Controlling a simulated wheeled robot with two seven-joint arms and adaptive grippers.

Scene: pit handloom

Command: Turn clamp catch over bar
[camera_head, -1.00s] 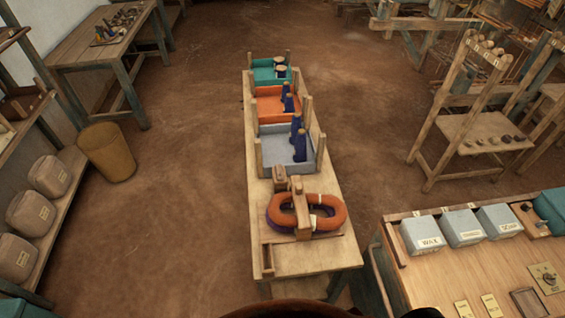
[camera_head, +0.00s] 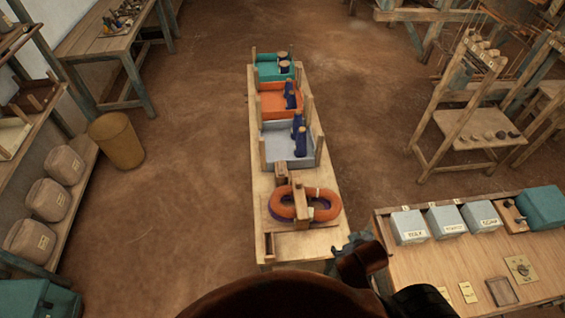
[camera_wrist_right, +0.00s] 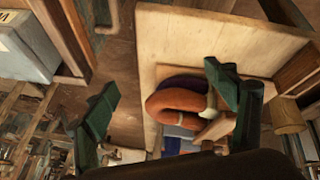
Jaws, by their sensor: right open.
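An orange ring-shaped hank (camera_head: 325,196), with a dark purple one under it, lies on the near end of the long wooden bench (camera_head: 310,245). I cannot make out the catch apart from these parts. My right gripper (camera_head: 362,258) is at the bench's near right corner, apart from the clamp. In the right wrist view its green fingers (camera_wrist_right: 165,108) are spread and empty, with the hank (camera_wrist_right: 185,102) beyond them. My left gripper is not in view.
Grey, orange and teal trays (camera_head: 275,149) with dark blue cones stand farther along the bench. A side table (camera_head: 400,260) with labelled grey boxes (camera_head: 445,222) is close on the right. A bin (camera_head: 116,141) and shelves are at left. The floor between is clear.

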